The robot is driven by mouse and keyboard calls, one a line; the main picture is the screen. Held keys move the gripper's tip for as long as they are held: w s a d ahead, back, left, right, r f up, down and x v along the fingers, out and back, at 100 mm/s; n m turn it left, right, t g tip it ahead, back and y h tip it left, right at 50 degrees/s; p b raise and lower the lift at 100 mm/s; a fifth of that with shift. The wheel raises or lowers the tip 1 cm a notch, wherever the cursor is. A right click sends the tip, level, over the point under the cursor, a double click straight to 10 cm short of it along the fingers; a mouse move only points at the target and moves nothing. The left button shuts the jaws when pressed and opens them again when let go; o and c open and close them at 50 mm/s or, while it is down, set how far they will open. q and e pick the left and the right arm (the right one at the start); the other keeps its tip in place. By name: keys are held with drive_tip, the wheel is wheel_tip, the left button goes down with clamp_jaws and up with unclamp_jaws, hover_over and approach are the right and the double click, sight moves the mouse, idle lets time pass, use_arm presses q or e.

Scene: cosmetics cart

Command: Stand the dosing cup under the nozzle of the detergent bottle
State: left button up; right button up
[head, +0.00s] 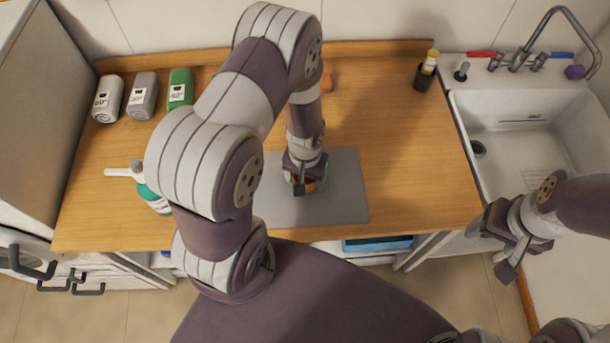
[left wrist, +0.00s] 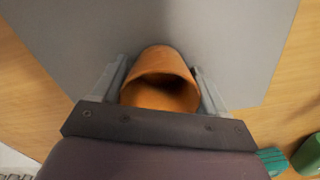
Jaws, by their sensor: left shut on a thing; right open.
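The orange dosing cup (left wrist: 163,92) is between the fingers of my left gripper (left wrist: 160,88), with its open mouth towards the wrist camera. In the head view my left gripper (head: 303,187) points down over the grey mat (head: 345,190). It hides most of the cup (head: 310,186) there. I cannot tell whether the cup touches the mat. The detergent bottle (head: 152,197) stands left of the mat, teal and white, partly hidden by my left arm. Its white nozzle (head: 122,172) points left. My right gripper (head: 503,238) is open and empty in front of the sink.
Two grey containers (head: 108,98) (head: 143,96) and a green one (head: 180,88) stand at the back left. A small orange thing (head: 326,83) lies behind my left arm. A dark holder (head: 424,78) stands near the sink (head: 530,130). The counter right of the mat is clear.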

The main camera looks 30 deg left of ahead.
use_arm(q)
drive_tip(key=shift+s+f, duration=0.1)
drive_tip(key=shift+f, duration=0.05)
drive_tip(key=o, duration=0.8)
drive_tip(key=shift+o, duration=1.2)
